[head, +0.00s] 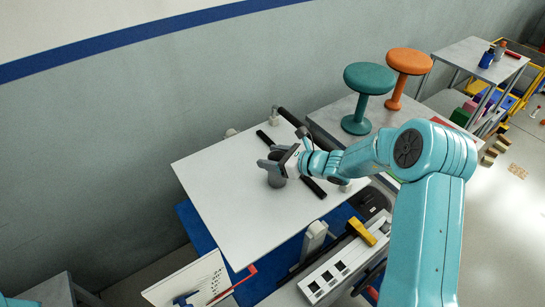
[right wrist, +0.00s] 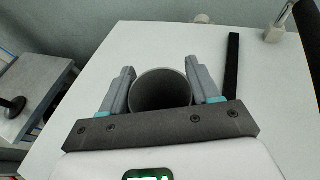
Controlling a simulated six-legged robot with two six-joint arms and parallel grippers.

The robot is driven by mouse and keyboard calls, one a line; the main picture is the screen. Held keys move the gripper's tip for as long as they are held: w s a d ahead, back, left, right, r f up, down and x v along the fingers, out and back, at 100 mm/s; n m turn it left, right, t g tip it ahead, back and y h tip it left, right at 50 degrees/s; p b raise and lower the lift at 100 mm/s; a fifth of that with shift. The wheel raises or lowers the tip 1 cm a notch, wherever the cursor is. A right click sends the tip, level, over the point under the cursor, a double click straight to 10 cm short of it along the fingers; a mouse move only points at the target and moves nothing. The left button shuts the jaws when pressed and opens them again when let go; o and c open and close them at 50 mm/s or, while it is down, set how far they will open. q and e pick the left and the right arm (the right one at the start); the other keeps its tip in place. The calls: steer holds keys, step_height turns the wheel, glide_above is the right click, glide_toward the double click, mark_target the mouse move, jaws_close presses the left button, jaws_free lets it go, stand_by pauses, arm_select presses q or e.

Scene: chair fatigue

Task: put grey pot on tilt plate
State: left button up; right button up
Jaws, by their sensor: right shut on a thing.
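The grey pot (head: 277,181) is a small dark-grey open cylinder, upright over the white tilt plate (head: 240,205). My right gripper (head: 277,163) is shut on the pot, with one finger on each side of it. In the right wrist view the pot's round open rim (right wrist: 161,75) shows between the two fingers. I cannot tell whether its base touches the plate. The plate is a large white board, and it also shows in the right wrist view (right wrist: 280,75). My left gripper is not in view.
Black strips (head: 313,187) lie on the plate beside the pot. A teal stool (head: 368,80) and an orange stool (head: 408,62) stand on a table behind, to the right. The plate's front left is clear.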

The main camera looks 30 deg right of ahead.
steer(key=shift+s+a, duration=0.1)
steer(key=shift+s, duration=0.05)
steer(key=shift+f+b, duration=0.3)
steer(key=shift+b, duration=0.05)
steer(key=o, duration=1.4)
steer(key=shift+r, duration=0.1)
steer(key=shift+r, duration=0.1)
